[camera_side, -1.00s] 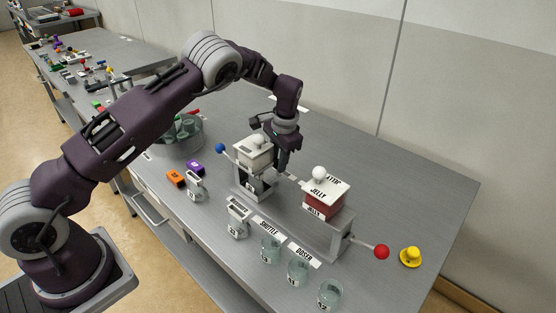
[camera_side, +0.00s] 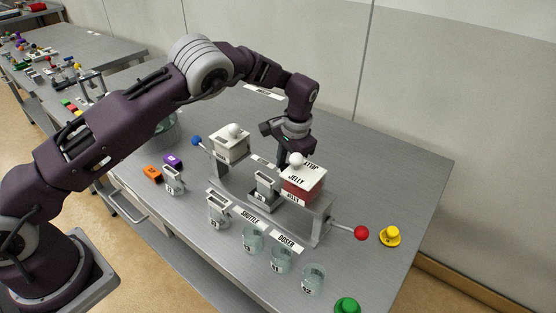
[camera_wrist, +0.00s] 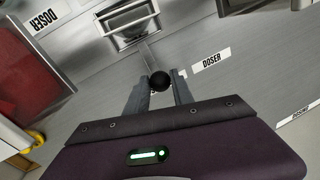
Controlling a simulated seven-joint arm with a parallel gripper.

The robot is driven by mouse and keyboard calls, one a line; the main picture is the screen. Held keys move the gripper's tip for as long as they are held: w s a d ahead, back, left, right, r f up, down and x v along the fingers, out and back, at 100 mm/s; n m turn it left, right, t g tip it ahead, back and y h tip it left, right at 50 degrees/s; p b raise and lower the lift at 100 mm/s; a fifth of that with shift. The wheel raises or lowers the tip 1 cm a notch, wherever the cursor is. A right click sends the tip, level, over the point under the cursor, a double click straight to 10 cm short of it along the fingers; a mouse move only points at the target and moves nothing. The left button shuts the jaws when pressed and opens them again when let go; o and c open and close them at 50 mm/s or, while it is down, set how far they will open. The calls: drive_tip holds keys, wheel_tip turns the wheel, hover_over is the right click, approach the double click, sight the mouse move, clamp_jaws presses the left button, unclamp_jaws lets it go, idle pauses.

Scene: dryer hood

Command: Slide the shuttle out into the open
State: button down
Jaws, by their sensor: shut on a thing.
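My gripper (camera_side: 284,158) is shut on the black knob (camera_wrist: 160,82) of the shuttle, with one finger on each side of it in the wrist view. A thin rod runs from the knob to the shuttle. The shuttle carries a small metal cup (camera_side: 265,184), which also shows in the wrist view (camera_wrist: 125,22). The shuttle stands on the rail between the white hood (camera_side: 230,147) at left and the red jelly box (camera_side: 303,187) at right. It is clear of the hood and close beside the red box. In the side view the knob is hidden.
A blue ball lever (camera_side: 197,141) sticks out at left and a red ball lever (camera_side: 361,233) at right. A yellow knob (camera_side: 390,236) lies at right. The table behind the rail is mostly clear.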

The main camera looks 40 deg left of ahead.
drive_tip(key=c, duration=1.1)
unclamp_jaws()
wheel_tip(320, 180, up, 7)
drive_tip(key=d, duration=0.1)
drive_tip(key=shift+d, duration=0.15)
drive_tip(key=shift+s+r, duration=0.1)
drive_tip(key=s+a+r+n+t+h, duration=0.1)
drive_tip(key=s+a+r, duration=0.1)
drive_tip(key=s+r, duration=0.8)
drive_tip(key=s+a+r+n+t+h, duration=0.1)
drive_tip(key=s+a+r+t+h, duration=0.1)
drive_tip(key=s+r, duration=0.7)
drive_tip(key=s+t, duration=0.2)
drive_tip(key=s, duration=1.7)
drive_tip(key=shift+s+y, duration=0.15)
drive_tip(key=shift+y, duration=0.25)
